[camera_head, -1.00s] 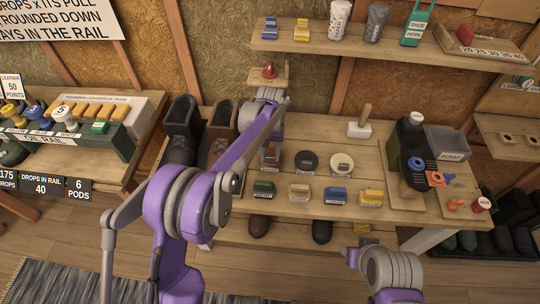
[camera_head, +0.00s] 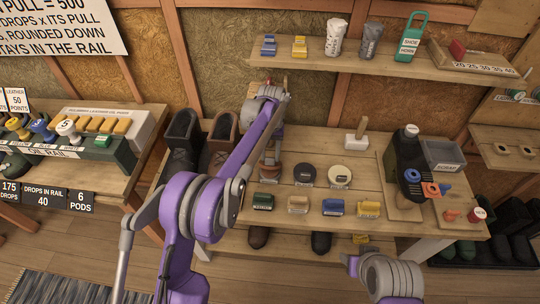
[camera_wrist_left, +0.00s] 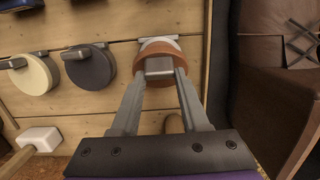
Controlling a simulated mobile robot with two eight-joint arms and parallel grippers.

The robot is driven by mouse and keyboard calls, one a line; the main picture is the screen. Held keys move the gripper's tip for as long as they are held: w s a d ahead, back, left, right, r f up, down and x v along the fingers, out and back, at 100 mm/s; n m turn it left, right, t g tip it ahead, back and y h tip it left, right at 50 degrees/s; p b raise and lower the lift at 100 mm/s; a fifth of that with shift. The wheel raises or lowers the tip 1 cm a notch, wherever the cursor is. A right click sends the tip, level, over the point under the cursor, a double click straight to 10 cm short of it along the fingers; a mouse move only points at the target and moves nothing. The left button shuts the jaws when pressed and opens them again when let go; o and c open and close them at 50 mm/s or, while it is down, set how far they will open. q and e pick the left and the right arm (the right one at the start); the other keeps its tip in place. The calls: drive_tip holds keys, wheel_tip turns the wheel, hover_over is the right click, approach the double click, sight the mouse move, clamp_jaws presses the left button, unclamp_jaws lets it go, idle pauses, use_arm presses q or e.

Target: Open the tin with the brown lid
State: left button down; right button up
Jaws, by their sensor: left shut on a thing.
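The tin with the brown lid (camera_head: 270,171) stands at the left end of the row of tins on the wooden bench, largely hidden by my left arm. In the left wrist view its brown lid (camera_wrist_left: 150,50) shows with a pale crescent at its far edge; I cannot tell whether the lid is lifted. My left gripper (camera_wrist_left: 160,70) is shut on the brown lid, with a grey block between its fingers. It also shows in the head view (camera_head: 271,157). A dark tin (camera_head: 304,174) and a cream tin (camera_head: 340,175) lie to its right.
Several coloured blocks, such as the green one (camera_head: 263,201), line the bench front. A shelf (camera_head: 350,64) runs above.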

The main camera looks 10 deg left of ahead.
use_arm(q)
drive_tip(key=shift+w+f, duration=0.1)
drive_tip(key=shift+w, duration=0.05)
drive_tip(key=shift+c, duration=2)
unclamp_jaws()
drive_tip(key=shift+w, duration=0.1)
wheel_tip(320, 180, up, 11)
drive_tip(key=w+p, duration=0.1)
drive_tip(key=shift+f, duration=0.15)
